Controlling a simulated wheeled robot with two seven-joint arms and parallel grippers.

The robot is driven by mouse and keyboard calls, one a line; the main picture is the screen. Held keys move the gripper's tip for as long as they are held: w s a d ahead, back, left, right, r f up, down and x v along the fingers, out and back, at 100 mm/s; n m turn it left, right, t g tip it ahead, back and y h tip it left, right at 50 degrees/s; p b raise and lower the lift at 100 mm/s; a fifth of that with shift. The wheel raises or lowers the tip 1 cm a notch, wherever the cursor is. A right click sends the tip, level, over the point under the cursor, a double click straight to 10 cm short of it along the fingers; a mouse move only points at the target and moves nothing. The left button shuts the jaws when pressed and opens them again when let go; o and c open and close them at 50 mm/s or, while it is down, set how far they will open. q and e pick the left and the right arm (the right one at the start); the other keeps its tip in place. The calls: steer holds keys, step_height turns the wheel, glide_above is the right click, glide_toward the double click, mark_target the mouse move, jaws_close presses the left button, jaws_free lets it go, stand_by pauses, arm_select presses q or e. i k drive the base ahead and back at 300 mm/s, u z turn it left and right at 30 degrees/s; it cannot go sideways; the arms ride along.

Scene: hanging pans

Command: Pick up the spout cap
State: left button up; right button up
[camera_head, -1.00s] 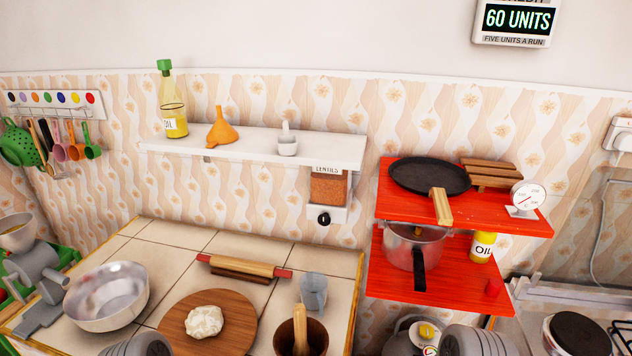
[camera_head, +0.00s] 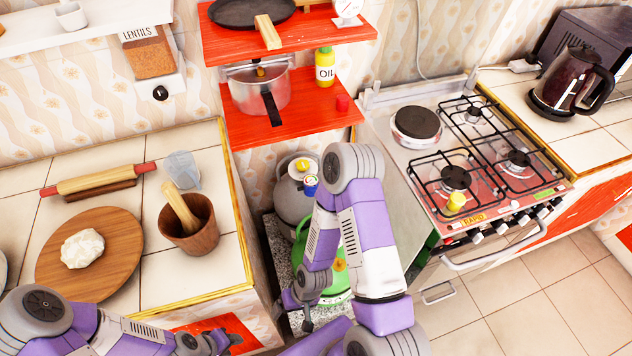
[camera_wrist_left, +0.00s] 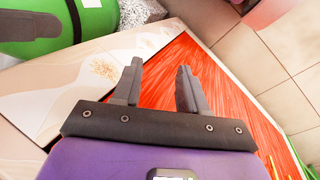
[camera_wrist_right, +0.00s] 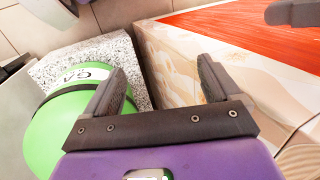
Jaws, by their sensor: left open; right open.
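A small red cylindrical piece (camera_head: 343,104) stands on the lower red shelf, right of the oil bottle. A small yellow piece (camera_head: 456,202) stands at the front of the stove. I cannot tell for sure which is the spout cap. My left gripper (camera_head: 232,341) is open and empty, low beside the counter's front; its fingers (camera_wrist_left: 160,88) show over a red cabinet panel. My right gripper (camera_head: 297,312) is open and empty, low near the green gas cylinder; its fingers (camera_wrist_right: 168,85) show between cylinder and counter side. Both are well below the shelf and away from both pieces.
The lower red shelf (camera_head: 290,128) also holds a pot (camera_head: 262,92) and the oil bottle (camera_head: 325,68). The stove (camera_head: 400,150) is at right. The counter holds a mortar (camera_head: 190,235) and board (camera_head: 118,245).

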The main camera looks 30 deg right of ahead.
mark_target(457, 199)
steer(key=k, duration=0.5)
steer(key=z, duration=1.95)
steer(key=i, duration=0.25)
steer(key=z, duration=1.05)
steer(key=i, duration=0.5)
steer(key=u, duration=2.4)
